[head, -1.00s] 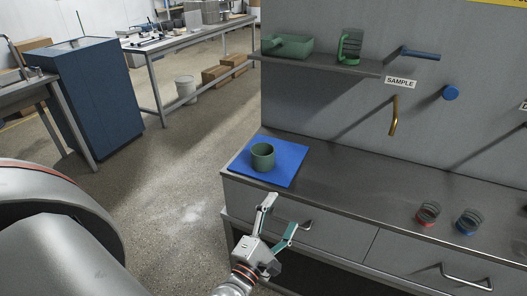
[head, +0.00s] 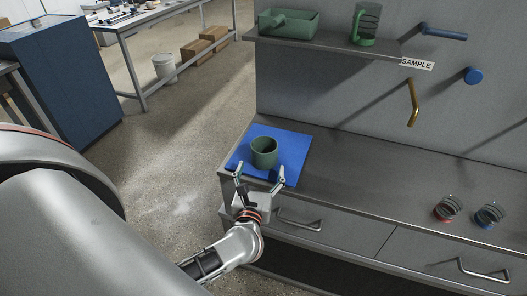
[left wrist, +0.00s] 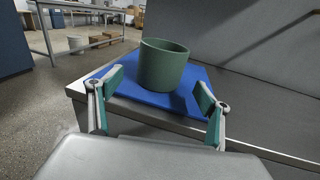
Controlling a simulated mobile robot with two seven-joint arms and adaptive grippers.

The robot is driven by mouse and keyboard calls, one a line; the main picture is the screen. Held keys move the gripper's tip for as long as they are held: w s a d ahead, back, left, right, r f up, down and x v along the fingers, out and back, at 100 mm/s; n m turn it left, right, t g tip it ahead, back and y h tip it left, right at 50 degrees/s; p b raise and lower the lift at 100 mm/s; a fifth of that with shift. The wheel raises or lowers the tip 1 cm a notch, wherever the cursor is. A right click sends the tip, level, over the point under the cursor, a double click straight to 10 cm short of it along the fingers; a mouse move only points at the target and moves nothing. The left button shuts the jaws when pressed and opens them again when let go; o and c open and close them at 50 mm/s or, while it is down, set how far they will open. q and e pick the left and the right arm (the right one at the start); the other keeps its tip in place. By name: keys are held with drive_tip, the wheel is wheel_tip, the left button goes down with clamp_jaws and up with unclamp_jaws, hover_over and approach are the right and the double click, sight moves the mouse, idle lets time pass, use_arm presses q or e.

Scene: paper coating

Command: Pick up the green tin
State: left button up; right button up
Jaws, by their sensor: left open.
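The green tin (head: 264,152) is an open-topped cylinder standing upright on a blue mat (head: 293,160) at the left end of the metal bench. My left gripper (head: 260,180) is open at the front edge of the mat, its two fingers pointing at the tin. In the left wrist view the tin (left wrist: 163,66) stands beyond and between the spread fingertips (left wrist: 158,84), and no contact shows. The mat (left wrist: 139,94) lies under it there. My right gripper is not in view.
A shelf (head: 330,44) above the bench holds a green tray (head: 290,22) and a green mug-like item (head: 364,24). Two spring-like coils, one red-based (head: 446,209) and one blue-based (head: 489,215), stand at the right. Drawer handles (head: 299,222) protrude in front. The bench between is clear.

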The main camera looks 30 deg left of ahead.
sight(266, 148)
use_arm(q)
drive_tip(key=x, duration=0.7)
drive_tip(key=shift+w+p, duration=0.2)
drive_tip(key=shift+p, duration=0.2)
drive_tip(key=c, duration=1.3)
